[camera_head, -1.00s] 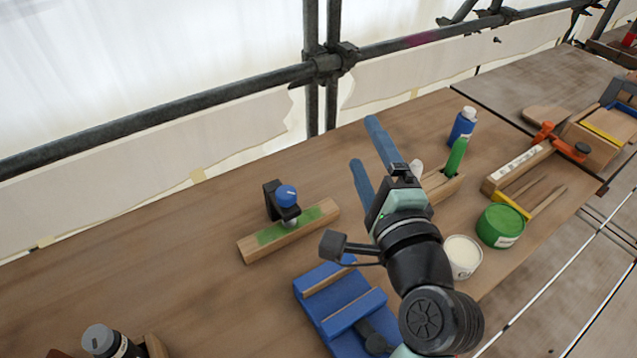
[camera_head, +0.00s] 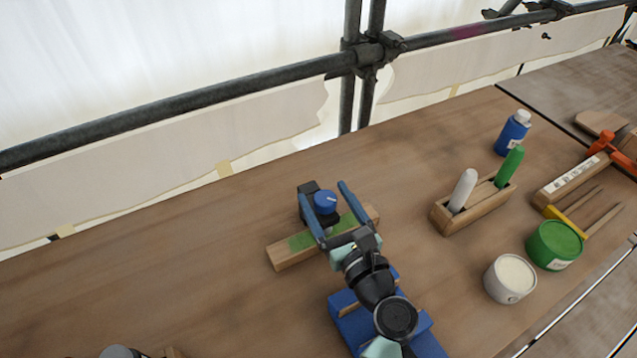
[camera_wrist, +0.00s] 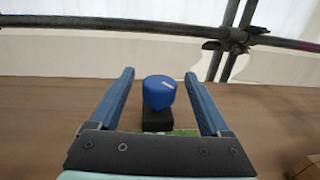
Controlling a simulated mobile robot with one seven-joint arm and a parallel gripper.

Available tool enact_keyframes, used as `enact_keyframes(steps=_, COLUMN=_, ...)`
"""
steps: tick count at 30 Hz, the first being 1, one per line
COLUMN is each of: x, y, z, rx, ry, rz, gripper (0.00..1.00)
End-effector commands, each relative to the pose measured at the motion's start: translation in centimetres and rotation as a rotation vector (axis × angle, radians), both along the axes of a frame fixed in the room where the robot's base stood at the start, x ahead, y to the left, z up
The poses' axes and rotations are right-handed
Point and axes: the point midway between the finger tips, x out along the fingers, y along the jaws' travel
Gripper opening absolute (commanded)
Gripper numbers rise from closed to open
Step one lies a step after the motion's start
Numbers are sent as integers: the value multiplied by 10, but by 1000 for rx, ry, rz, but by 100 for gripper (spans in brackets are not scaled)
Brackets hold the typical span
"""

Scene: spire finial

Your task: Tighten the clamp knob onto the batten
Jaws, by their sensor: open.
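The clamp knob (camera_head: 325,202) is a blue round cap with a white mark, on top of a black clamp (camera_head: 306,190). The clamp sits on the wooden batten (camera_head: 288,255), which has a green strip on its upper face and lies on the bench. My gripper (camera_head: 328,204) is open, with its two blue fingers reaching out on either side of the knob in the head view. In the wrist view the knob (camera_wrist: 158,92) stands centred between the spread fingers, with clear gaps on both sides. Part of the batten is hidden behind my gripper.
A blue vise-like block (camera_head: 350,325) lies below my arm. To the right stand a wooden holder (camera_head: 475,213) with white and green handles, a blue bottle (camera_head: 512,133), a white pot (camera_head: 509,279) and a green tin (camera_head: 554,245). Scaffold pipes (camera_head: 250,92) run behind.

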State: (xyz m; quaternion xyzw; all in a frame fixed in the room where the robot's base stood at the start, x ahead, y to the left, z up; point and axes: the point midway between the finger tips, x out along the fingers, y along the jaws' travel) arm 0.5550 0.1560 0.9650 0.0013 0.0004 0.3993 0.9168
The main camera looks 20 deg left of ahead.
Motion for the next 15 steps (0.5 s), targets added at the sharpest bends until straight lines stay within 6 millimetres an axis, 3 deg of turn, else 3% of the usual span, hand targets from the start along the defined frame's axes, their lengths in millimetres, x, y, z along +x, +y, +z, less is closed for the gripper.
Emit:
enact_keyframes(steps=6, x=21, y=22, z=0, rx=-1, ry=-1, rz=1, gripper=81)
enact_keyframes(steps=15, x=26, y=28, z=0, rx=-3, ry=-2, rz=0, gripper=81)
